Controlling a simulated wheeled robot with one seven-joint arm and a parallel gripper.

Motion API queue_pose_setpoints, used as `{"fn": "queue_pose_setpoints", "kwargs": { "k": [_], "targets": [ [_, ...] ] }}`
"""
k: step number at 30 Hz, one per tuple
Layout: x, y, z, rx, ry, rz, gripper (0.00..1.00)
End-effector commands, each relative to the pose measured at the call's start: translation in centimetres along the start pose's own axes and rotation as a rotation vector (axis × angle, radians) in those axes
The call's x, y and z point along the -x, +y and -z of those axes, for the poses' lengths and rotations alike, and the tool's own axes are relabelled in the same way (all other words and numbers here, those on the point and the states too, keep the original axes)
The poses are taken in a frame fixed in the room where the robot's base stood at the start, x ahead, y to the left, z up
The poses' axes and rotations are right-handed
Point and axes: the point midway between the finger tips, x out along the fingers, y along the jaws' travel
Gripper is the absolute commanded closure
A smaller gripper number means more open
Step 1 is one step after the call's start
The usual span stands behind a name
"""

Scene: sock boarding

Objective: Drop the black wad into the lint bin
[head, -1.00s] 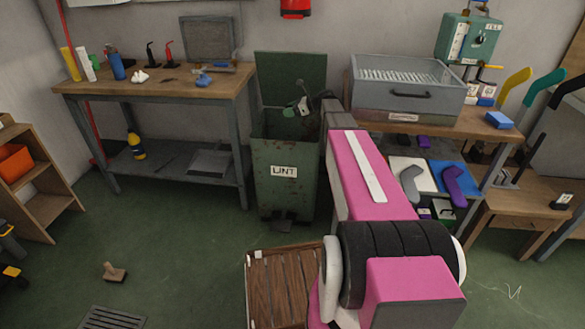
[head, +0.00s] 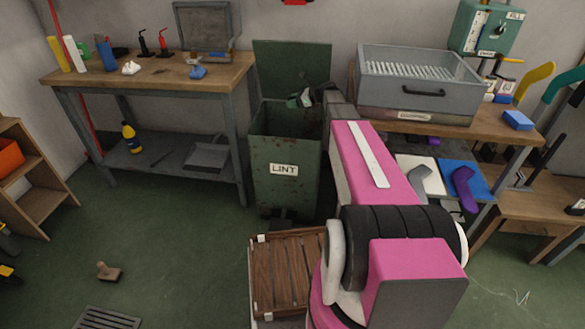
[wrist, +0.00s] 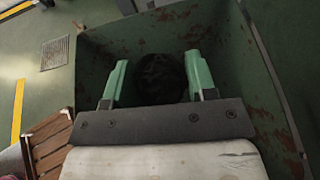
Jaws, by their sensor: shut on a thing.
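The green lint bin (head: 285,188) stands on the floor, labelled LINT, with its lid (head: 290,65) swung up behind it. My gripper (head: 305,98) is over the bin's open top in the head view. In the wrist view my gripper (wrist: 157,65) has its two green fingers on either side of the black wad (wrist: 160,78) and is shut on it. The bin's rust-flecked inner walls (wrist: 230,60) surround the fingers there. The wad is dark against the bin's interior, and I cannot make it out in the head view.
A workbench (head: 150,85) with bottles and small tools stands left of the bin. A grey drawer unit (head: 415,85) sits on a bench to the right. A wooden slatted crate (head: 285,272) is in front of the bin. Open floor (head: 170,230) lies to the left.

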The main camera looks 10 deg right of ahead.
Motion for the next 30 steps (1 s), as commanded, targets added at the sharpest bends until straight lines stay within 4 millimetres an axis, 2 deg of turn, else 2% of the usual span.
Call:
{"fn": "queue_pose_setpoints", "kwargs": {
  "k": [6, 15, 16, 18, 26, 30],
  "targets": [
    [-0.7, 0.0, 1.8, 0.0, 0.0, -0.001, 0.71],
    [-0.8, 0.0, 2.0, 0.0, 0.0, 0.0, 0.71],
    [-0.8, 0.0, 2.0, 0.0, 0.0, 0.0, 0.39],
    [-0.8, 0.0, 2.0, 0.0, 0.0, 0.0, 0.19],
    [-0.8, 0.0, 2.0, 0.0, 0.0, 0.0, 0.19],
    [-0.6, 0.0, 1.3, 0.001, 0.0, 0.0, 0.19]
  ]
}}
